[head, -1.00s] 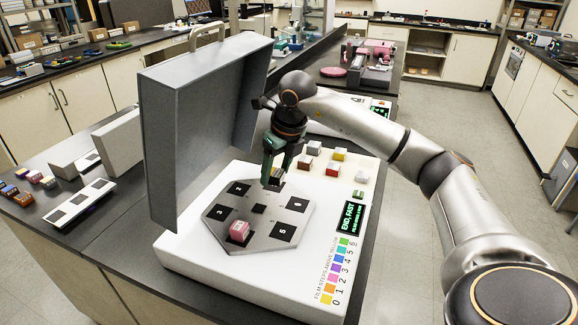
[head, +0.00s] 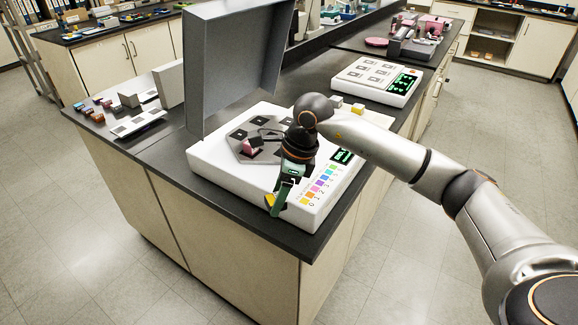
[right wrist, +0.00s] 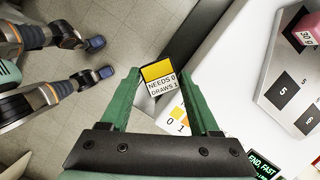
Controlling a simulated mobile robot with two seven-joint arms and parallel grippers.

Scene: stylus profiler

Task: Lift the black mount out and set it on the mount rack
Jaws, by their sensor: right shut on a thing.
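My right gripper (head: 273,203) is shut on a small dark-edged block, apparently the black mount (right wrist: 157,70). The mount has a yellow face and a white label reading "NEEDS 0 DRAWS 1". In the head view its yellow part (head: 270,199) shows at the fingertips, by the front edge of the white instrument (head: 225,172). In the wrist view it sits between the green fingers, with floor beyond it. A white strip with dark squares (head: 139,123), possibly the mount rack, lies on the bench at the left. My left gripper is not in view.
The tall grey lid (head: 235,65) stands open between stage and strip. Several small coloured blocks (head: 95,108) lie left of the strip. The bench front edge is close below my gripper.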

